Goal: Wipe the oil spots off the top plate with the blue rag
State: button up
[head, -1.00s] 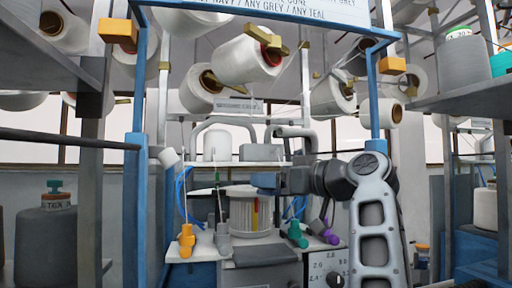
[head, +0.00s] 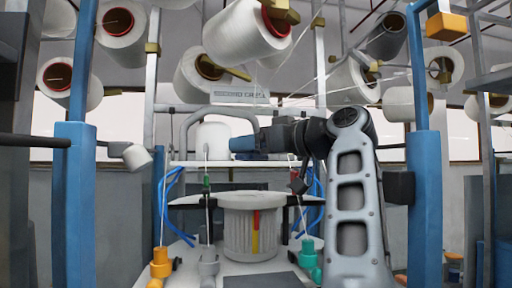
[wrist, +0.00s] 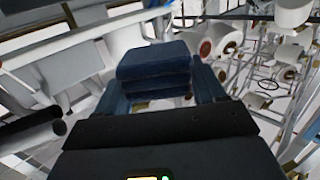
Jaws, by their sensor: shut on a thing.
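My gripper (head: 240,145) is at the end of my arm, which reaches in from the right at about the height of a thin white upper shelf (head: 184,163). In the wrist view my gripper (wrist: 160,88) is shut on the blue rag (wrist: 152,60), a folded dark blue pad between its two fingers. A pale plate (head: 215,268) lies lower, around a ribbed white cylinder with yellow and red strips. I cannot tell which surface is the top plate, and no oil spots can be made out. My arm hides part of the machine's right side.
Blue posts (head: 75,200) stand left and right (head: 427,200) of the machine. White yarn cones (head: 245,30) hang overhead. A white cylinder (head: 213,141) and a grey bent tube stand beside my gripper. Orange, grey and teal fittings (head: 308,252) stand on the lower plate.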

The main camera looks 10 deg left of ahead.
jog(key=shift+w+f, duration=0.1)
jog(key=shift+w, duration=0.2)
jog(key=shift+f+b, duration=0.8)
jog(key=shift+f, duration=2.05)
jog(key=shift+f+b, duration=0.4)
jog(key=shift+f, duration=0.15)
